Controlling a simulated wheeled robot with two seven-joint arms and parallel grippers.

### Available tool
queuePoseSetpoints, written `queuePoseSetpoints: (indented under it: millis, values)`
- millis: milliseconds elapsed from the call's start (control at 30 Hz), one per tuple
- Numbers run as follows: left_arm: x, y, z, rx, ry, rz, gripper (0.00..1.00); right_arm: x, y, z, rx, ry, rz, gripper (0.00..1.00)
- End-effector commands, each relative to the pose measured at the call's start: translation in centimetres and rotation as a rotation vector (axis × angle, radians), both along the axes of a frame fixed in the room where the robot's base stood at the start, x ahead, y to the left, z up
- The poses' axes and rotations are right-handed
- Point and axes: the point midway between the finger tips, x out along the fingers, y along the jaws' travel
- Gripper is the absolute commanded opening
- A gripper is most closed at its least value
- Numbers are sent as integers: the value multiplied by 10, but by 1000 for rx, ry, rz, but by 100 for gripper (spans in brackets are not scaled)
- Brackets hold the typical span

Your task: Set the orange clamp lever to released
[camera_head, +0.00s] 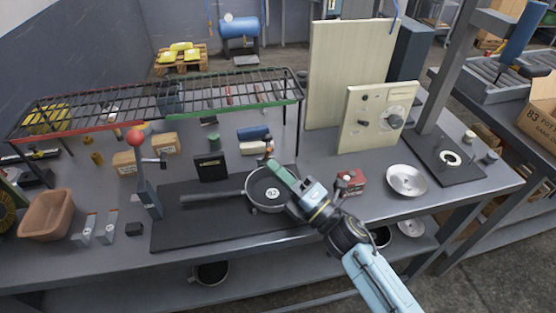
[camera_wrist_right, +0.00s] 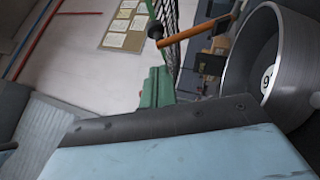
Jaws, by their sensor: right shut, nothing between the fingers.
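The orange clamp lever (camera_head: 268,143) stands just behind the far rim of the round pan (camera_head: 257,191) in the head view. In the right wrist view the orange lever (camera_wrist_right: 197,29) slants across the top, with a dark end at its left. My right gripper (camera_head: 271,165) reaches over the pan's right side, its green fingers shut and empty, with the tips close to the lever. In the wrist view the green fingers (camera_wrist_right: 156,86) are below the lever's dark end; I cannot tell whether they touch. The clamp's base is hidden. My left gripper is out of view.
The pan lies on a dark mat (camera_head: 175,234), its handle pointing left. A red-knobbed lever (camera_head: 136,138) stands on the left. A wire rack (camera_head: 160,97) spans the back.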

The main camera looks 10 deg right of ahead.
Motion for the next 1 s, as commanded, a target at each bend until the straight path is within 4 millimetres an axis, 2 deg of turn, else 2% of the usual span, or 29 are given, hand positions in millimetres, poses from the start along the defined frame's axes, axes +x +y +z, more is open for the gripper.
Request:
queuePoseSetpoints:
  millis: [200,633,1000]
  values:
    - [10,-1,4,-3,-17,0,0,15,-3,6,0,1,0,0]
    - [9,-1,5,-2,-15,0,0,16,-3,7,0,5,0,0]
    - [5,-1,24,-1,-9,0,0,19,-5,13,-1,56,-3,0]
